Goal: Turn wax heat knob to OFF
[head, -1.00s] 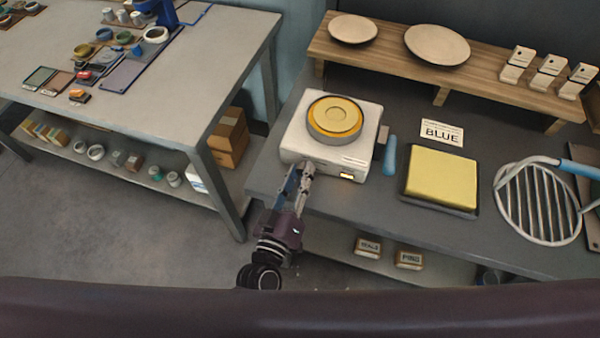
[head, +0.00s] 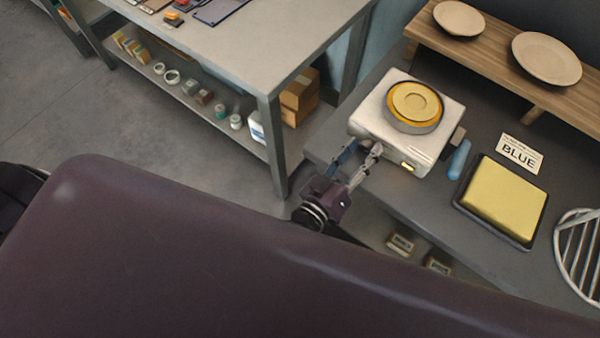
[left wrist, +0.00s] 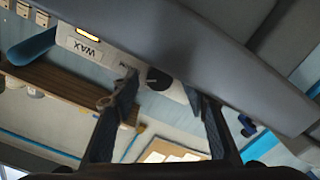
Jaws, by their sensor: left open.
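The wax heater is a white box (head: 378,122) with a round pot of yellow wax (head: 415,103) on top, near the left end of the dark bench. An amber light (head: 407,167) glows on its front. In the left wrist view the front shows a "WAX" label (left wrist: 88,46) and a round dark knob (left wrist: 158,79) with a pale mark. My left gripper (head: 359,152) is open at the heater's front left corner. In the wrist view its fingers (left wrist: 161,88) stand on either side of the knob; contact cannot be told. The knob is hidden in the head view. My right gripper is out of view.
A blue-handled tool (head: 459,160) and a yellow pad in a black tray (head: 503,200) lie right of the heater. A wooden shelf (head: 490,65) with plates stands behind. A grey table (head: 250,50) stands left, with a gap between it and the bench.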

